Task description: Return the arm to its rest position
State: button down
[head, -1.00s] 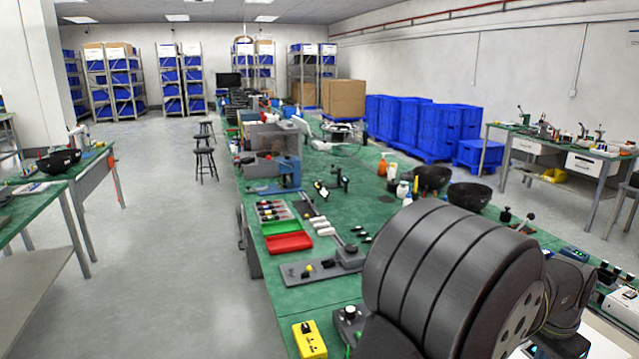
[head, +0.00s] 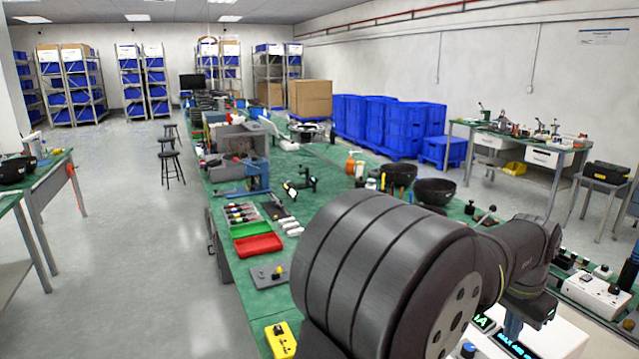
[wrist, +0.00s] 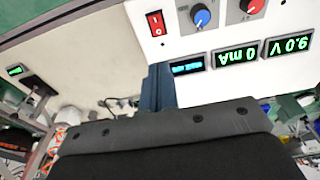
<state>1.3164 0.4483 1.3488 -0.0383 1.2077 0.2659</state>
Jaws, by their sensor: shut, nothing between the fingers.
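My arm's dark rounded links fill the lower middle of the head view. My gripper (head: 513,326) shows as a small blue-grey piece at the arm's end, in front of the white instrument box (head: 560,342). In the wrist view my gripper (wrist: 158,88) is shut and empty, its narrow blue-grey fingers together. Beyond it the white panel (wrist: 228,28) appears upside down, with a red rocker switch (wrist: 155,23), a blue knob (wrist: 200,17), a red knob (wrist: 251,5) and green displays reading 9.0 V and 0 mA. I cannot tell the gap between fingertips and panel.
The green bench (head: 207,304) carries a yellow box (head: 281,340), a red tray (head: 258,245), a green tray (head: 250,229) and black bowls (head: 435,191). Another white device (head: 598,295) stands at the right. Open floor lies left of the bench.

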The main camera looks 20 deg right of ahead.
notch_tip(320, 180, up, 5)
jog(key=a, duration=0.2)
notch_tip(320, 180, down, 8)
jog(key=shift+d+r, duration=0.2)
jog(key=shift+d, duration=0.05)
jog(key=shift+r, duration=0.1)
notch_tip(320, 180, up, 8)
jog(key=f, duration=0.4)
jog(key=d+f, duration=0.1)
jog(key=f, duration=0.2)
jog(key=d+f, duration=0.1)
jog(key=f, duration=0.3)
jog(key=shift+d+f, duration=0.2)
jog(key=shift+f, duration=0.15)
dwell(0.8)
